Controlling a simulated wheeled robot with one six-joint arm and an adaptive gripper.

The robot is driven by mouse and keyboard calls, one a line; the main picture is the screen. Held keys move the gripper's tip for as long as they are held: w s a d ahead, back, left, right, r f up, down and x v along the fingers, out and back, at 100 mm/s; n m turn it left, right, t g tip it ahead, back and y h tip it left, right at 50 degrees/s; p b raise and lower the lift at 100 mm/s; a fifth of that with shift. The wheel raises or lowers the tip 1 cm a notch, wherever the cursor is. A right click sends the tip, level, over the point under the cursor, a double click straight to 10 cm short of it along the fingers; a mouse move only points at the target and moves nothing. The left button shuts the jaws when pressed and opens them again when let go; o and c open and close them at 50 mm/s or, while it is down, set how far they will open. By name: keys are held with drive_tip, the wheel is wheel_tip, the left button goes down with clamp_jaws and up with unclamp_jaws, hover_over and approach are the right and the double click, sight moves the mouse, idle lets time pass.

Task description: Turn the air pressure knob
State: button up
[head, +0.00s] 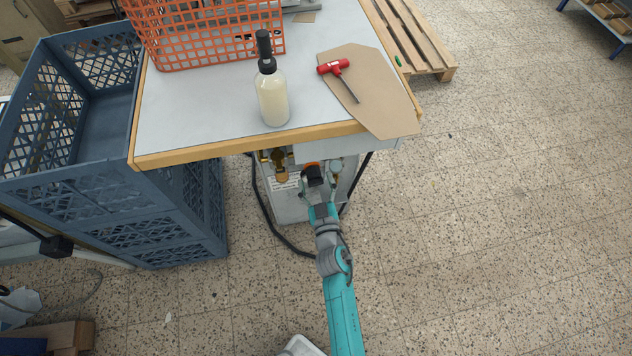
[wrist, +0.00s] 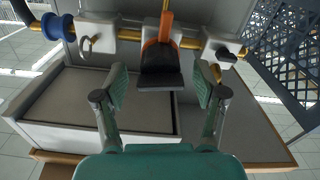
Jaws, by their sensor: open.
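Under the front edge of the table, pneumatic fittings sit on a brass pipe. An orange part (wrist: 152,54) with a dark block (wrist: 160,80) at its end stands in the middle of the wrist view. A blue round knob-like wheel (wrist: 58,27) is at the left end of the pipe. I cannot tell for certain which is the air pressure knob. My gripper (wrist: 161,84) is open, its fingers spread either side of the dark block; contact is not visible. In the head view my gripper (head: 318,184) reaches under the table edge and hides part of the fittings.
The table (head: 205,110) carries a bottle (head: 272,98), a red-handled tool (head: 336,70), a cardboard sheet (head: 375,95) and an orange basket (head: 205,35). Blue crates (head: 100,185) stand left. A black hose (head: 275,220) hangs by the unit.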

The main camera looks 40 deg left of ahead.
drive_tip(key=shift+s, duration=0.1)
drive_tip(key=v, duration=1.2)
idle(0.4)
